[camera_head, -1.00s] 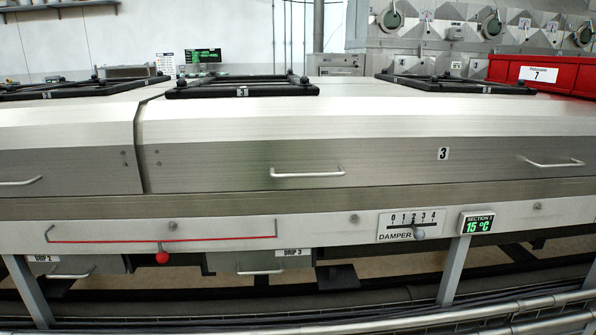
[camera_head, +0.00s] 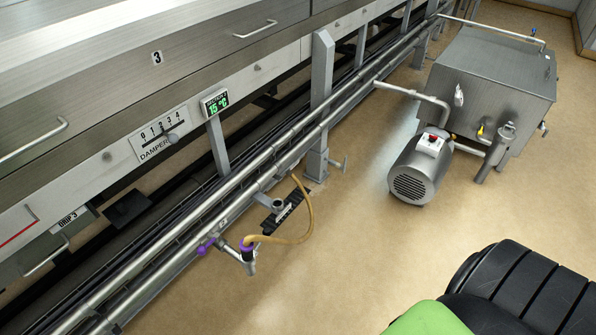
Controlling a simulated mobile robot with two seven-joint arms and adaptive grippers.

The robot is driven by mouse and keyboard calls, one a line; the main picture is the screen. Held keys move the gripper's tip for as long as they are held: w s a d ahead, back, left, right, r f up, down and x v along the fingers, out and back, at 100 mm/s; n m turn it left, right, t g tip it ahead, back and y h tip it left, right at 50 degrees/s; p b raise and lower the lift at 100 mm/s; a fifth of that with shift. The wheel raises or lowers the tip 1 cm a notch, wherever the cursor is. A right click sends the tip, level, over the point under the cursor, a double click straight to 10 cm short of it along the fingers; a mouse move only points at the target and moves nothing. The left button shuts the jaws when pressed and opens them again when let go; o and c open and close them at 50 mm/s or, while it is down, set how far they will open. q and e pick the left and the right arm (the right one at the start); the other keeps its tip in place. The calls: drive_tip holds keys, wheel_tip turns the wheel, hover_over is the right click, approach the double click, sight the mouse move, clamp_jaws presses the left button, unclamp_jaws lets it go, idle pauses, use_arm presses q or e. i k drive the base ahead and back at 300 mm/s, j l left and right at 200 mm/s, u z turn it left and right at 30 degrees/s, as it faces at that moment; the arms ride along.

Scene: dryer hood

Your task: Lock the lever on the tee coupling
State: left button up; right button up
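Pipes run along the front of the dryer hood near the floor. A short metal branch fitting (camera_head: 246,258) stands off them, with a purple collar (camera_head: 247,245) where a tan hose (camera_head: 297,225) joins it. A purple handle (camera_head: 206,246) sits just left of the fitting. A second metal stub (camera_head: 270,202) stands by a black slotted bracket (camera_head: 284,212), near the hose. Which of these is the tee coupling, and how its lever stands, is too small to tell. Neither of my grippers is in view.
A steel tank (camera_head: 495,85) with a motor pump (camera_head: 420,168) stands at the back right. A grey post (camera_head: 320,100) rises by the pipes. The tan floor (camera_head: 330,270) in front is clear.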

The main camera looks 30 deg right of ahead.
sight(267, 232)
drive_tip(key=z, duration=0.8)
